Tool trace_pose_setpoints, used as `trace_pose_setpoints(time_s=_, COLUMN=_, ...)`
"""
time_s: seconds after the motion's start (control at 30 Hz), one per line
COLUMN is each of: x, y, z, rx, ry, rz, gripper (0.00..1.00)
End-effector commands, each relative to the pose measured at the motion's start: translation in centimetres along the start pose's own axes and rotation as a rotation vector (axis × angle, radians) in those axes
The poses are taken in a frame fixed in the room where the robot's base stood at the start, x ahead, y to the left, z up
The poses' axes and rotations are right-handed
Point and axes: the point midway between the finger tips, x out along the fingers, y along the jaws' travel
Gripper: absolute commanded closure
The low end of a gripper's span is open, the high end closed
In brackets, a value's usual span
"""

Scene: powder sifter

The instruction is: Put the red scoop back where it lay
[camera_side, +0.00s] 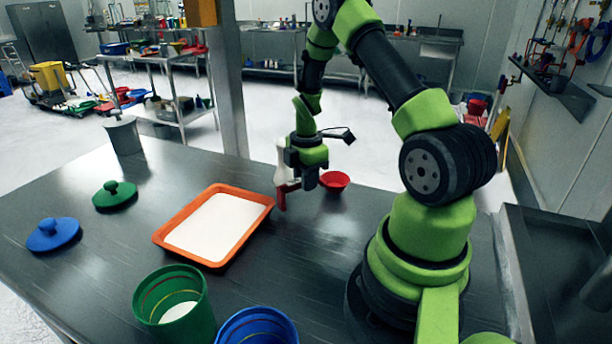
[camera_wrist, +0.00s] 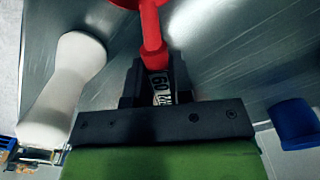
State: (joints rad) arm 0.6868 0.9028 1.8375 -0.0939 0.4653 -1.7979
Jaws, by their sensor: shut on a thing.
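The red scoop (camera_side: 335,180) is held by my gripper (camera_side: 307,180), with its bowl sticking out to the right of the jaws in the side view. The bowl is cut off at the top of that view. The scoop is low near the metal table (camera_side: 260,290); I cannot tell whether it touches the top. A red piece also shows at the left of the jaws in the side view.
A white bottle-like object (camera_wrist: 70,80) stands close beside my gripper. An orange tray (camera_side: 168,238) of white powder lies to the left. Green (camera_side: 178,300) and blue (camera_side: 255,328) buckets stand at the front; green (camera_side: 115,196) and blue (camera_side: 52,235) lids and a metal pot (camera_side: 124,135) are farther left.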

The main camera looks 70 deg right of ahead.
Motion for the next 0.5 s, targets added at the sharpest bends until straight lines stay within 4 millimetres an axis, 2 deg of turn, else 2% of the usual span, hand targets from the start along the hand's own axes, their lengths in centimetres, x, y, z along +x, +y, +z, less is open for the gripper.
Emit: trace_pose_setpoints(time_s=0.5, x=0.54, y=0.00, z=0.00, rx=0.001, ry=0.000, rz=-0.001, gripper=1.00)
